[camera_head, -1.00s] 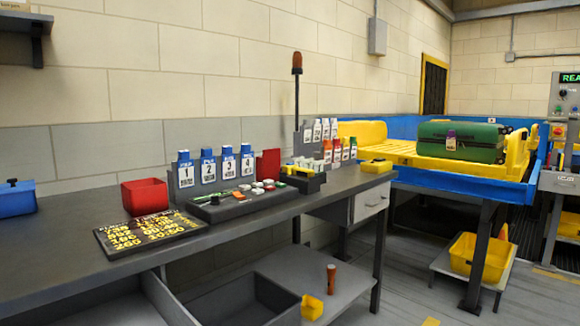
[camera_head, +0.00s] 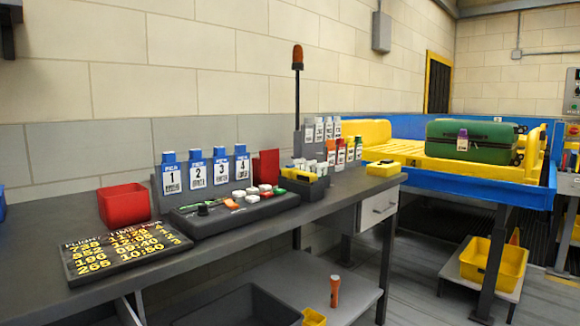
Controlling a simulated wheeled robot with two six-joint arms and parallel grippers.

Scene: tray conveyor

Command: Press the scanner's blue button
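A grey control panel (camera_head: 573,92) stands at the right edge of the head view, beyond the tray conveyor, and is cut off by the frame. It carries small buttons that are too small to make out, and I cannot pick out a blue button on it. Neither of my grippers is in view.
A dark workbench (camera_head: 335,205) runs along the wall, holding a red bin (camera_head: 124,205), a flight board (camera_head: 125,250) and numbered tags (camera_head: 205,172). A green suitcase (camera_head: 472,142) lies on the yellow-and-blue conveyor (camera_head: 480,182). A yellow crate (camera_head: 493,262) sits below. Grey floor shows between bench and conveyor.

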